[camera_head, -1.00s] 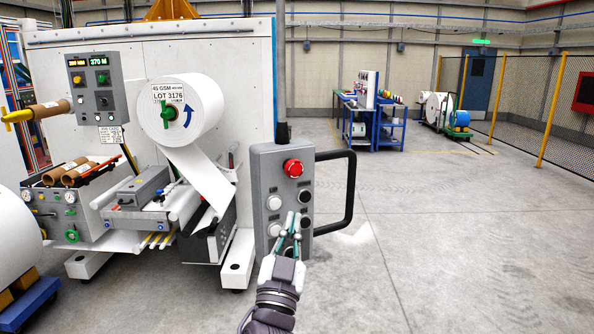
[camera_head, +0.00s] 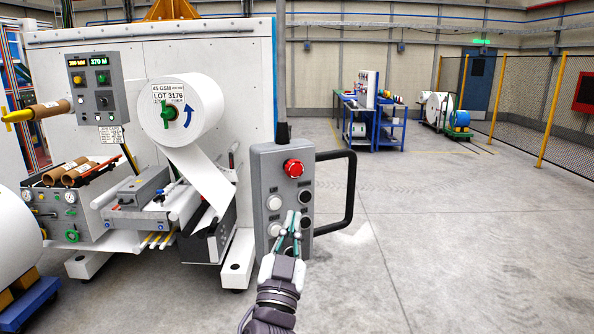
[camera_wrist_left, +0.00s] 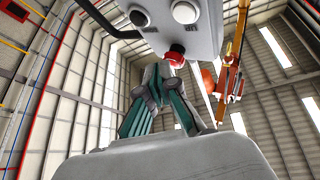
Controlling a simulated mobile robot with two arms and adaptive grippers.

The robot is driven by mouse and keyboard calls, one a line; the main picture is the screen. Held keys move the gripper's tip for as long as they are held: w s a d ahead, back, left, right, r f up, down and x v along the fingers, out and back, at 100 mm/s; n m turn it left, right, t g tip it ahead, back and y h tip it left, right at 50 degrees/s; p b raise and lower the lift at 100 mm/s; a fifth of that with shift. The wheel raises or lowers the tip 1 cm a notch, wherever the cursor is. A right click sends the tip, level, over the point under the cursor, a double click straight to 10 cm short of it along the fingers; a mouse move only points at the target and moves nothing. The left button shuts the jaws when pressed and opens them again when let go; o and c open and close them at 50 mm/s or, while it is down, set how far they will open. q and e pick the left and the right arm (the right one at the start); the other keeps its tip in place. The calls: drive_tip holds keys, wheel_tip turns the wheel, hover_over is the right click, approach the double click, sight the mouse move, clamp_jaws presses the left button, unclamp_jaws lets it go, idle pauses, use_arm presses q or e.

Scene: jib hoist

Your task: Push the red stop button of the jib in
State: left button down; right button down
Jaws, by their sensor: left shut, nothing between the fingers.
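The red stop button (camera_head: 294,168) sits near the top of the jib's grey control box (camera_head: 261,178), above white and black buttons. It also shows in the left wrist view (camera_wrist_left: 175,55), just beyond the fingertips. My left gripper (camera_head: 291,220) is shut and empty. In the head view its fingertips are below the red button, in front of the lower buttons. In the left wrist view the shut fingers (camera_wrist_left: 155,75) point toward the box, and I cannot tell any contact with the red button. My right gripper is not in view.
A black handle (camera_head: 350,190) loops out from the box's right side. Behind it stands a white machine with a paper roll (camera_head: 200,105). The floor (camera_head: 450,230) to the right is clear. Blue carts (camera_head: 389,130) stand far back.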

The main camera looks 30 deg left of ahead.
sight(296, 170)
use_arm(q)
drive_tip(key=d+r+n+g+h+p, duration=0.1)
drive_tip(key=d+r+n+g+h, duration=0.2)
drive_tip(key=d+r+n, duration=0.4)
drive_tip(key=n+h, duration=0.1)
drive_tip(key=n, duration=0.2)
drive_tip(key=shift+d+r+g, duration=0.2)
drive_tip(key=shift+r+g, duration=0.1)
drive_tip(key=shift+r, duration=0.05)
drive_tip(key=shift+a, duration=0.1)
drive_tip(key=w+a, duration=0.4)
drive_tip(key=a, duration=0.3)
drive_tip(key=shift+w+a, duration=0.2)
drive_tip(key=shift+a, duration=0.1)
idle(1.0)
